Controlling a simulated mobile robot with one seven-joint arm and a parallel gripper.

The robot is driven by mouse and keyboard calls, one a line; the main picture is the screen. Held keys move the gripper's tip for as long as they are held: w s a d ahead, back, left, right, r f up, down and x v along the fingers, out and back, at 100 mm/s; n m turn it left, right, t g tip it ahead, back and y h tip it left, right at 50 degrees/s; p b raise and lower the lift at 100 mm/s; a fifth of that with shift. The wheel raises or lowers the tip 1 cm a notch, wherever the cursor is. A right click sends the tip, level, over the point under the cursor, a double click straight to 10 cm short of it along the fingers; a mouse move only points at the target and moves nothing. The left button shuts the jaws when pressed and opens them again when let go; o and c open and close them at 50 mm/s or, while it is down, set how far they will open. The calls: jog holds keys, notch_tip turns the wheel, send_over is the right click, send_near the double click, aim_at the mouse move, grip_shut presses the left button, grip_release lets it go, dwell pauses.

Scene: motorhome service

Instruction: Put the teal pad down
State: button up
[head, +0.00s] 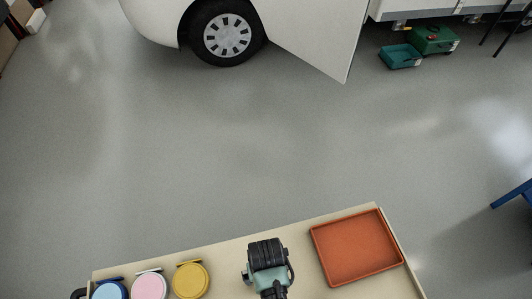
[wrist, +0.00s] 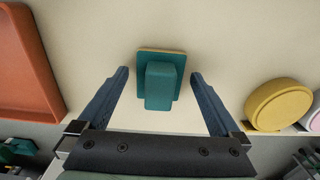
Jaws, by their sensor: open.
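The teal pad (wrist: 160,58), a square with a block-like grip (wrist: 160,86) on it, shows in the middle of the wrist view. It appears to lie on the cream tabletop (wrist: 230,35). My gripper (wrist: 160,74) is open, with one blue finger on each side of the grip and a visible gap on both sides. In the head view my wrist (head: 266,255) is over the table between the orange tray and the yellow round piece, and it hides the pad.
An orange tray (head: 357,247) lies to the right on the table. Yellow (head: 191,281), pink (head: 149,287) and blue (head: 109,291) round pieces stand at the left. Teal and green boxes (head: 400,56) sit on the floor by the white vehicle. The tabletop around the pad is clear.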

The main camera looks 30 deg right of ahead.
notch_tip(320, 180, up, 12)
jog(key=w+r+n+t+h, duration=0.15)
jog(key=w+r+t, duration=0.75)
jog(key=w+r, duration=0.9)
jog(key=w+a+r+t, duration=0.1)
jog(key=w+r+t, duration=0.2)
jog(key=r, duration=0.5)
jog(key=w+a+r+t, duration=0.1)
jog(key=w+r+t, duration=0.1)
jog(key=r, duration=0.6)
jog(key=s+a+r+t, duration=0.1)
jog(key=a+r+t, duration=0.15)
jog(key=r, duration=0.55)
jog(key=a+r+t, duration=0.1)
jog(key=r+t, duration=0.3)
jog(key=r, duration=0.4)
jog(key=s+a+r+n+t, duration=0.1)
jog(key=s+a+r+t, duration=0.1)
jog(key=s+r, duration=0.3)
jog(key=s+a+r+t+y, duration=0.1)
jog(key=s+r+t, duration=0.4)
jog(key=r, duration=0.7)
jog(key=shift+s+a+r+n, duration=0.3)
jog(key=shift+s+a+n, duration=0.05)
jog(key=shift+s+a, duration=0.05)
jog(key=shift+y, duration=0.25)
